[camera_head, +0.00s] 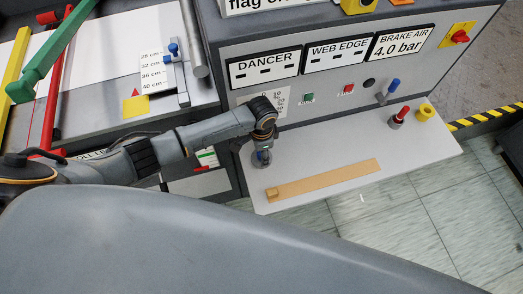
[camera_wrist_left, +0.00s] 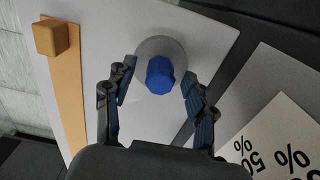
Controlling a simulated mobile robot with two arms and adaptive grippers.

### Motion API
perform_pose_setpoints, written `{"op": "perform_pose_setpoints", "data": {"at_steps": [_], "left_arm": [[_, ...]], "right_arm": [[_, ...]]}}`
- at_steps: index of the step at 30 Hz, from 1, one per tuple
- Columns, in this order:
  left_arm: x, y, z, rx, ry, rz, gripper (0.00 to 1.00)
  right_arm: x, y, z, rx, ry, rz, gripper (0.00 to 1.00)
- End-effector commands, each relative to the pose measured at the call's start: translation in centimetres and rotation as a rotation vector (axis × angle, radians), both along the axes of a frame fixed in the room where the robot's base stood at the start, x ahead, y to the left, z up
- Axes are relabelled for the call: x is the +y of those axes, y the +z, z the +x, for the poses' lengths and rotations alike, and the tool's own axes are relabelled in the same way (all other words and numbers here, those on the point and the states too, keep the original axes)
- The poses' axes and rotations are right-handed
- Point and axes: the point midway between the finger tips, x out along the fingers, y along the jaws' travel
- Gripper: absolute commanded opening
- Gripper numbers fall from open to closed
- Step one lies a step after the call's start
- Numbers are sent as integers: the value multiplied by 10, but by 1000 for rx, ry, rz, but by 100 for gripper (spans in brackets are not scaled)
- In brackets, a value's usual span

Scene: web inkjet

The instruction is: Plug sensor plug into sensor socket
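A blue knob-like piece (camera_wrist_left: 160,74) stands on a round grey base (camera_wrist_left: 150,45) on the light shelf. In the head view it shows at the shelf's left end (camera_head: 264,158), partly hidden by my left gripper (camera_head: 263,148). In the left wrist view my left gripper (camera_wrist_left: 158,95) is open, one finger on each side of the blue piece, with gaps showing. On the panel, another blue-topped grey piece (camera_head: 387,92) sticks out beside a dark round hole (camera_head: 369,83). No label shows which of these is the sensor plug or socket. My right gripper is not in view.
On the shelf (camera_head: 345,190) lie a tan strip (camera_head: 325,180) with a small block at one end, a red-topped piece (camera_head: 400,116) and a yellow ring (camera_head: 426,111). The panel (camera_head: 330,85) rises behind. The shelf's middle is mostly clear.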

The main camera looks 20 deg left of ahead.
Motion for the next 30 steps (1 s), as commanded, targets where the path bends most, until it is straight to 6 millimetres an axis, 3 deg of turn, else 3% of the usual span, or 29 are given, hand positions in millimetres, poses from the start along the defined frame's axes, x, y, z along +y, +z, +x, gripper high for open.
{"op": "perform_pose_setpoints", "data": {"at_steps": [8, 21, 30], "left_arm": [[0, 7, 0, -1, 0, 0, 55], [0, 93, 1, -3, -2, -1, 55], [0, 120, 0, 0, 0, 0, 55]], "right_arm": [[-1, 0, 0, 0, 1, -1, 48], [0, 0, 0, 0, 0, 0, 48], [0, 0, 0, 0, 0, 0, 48]]}}
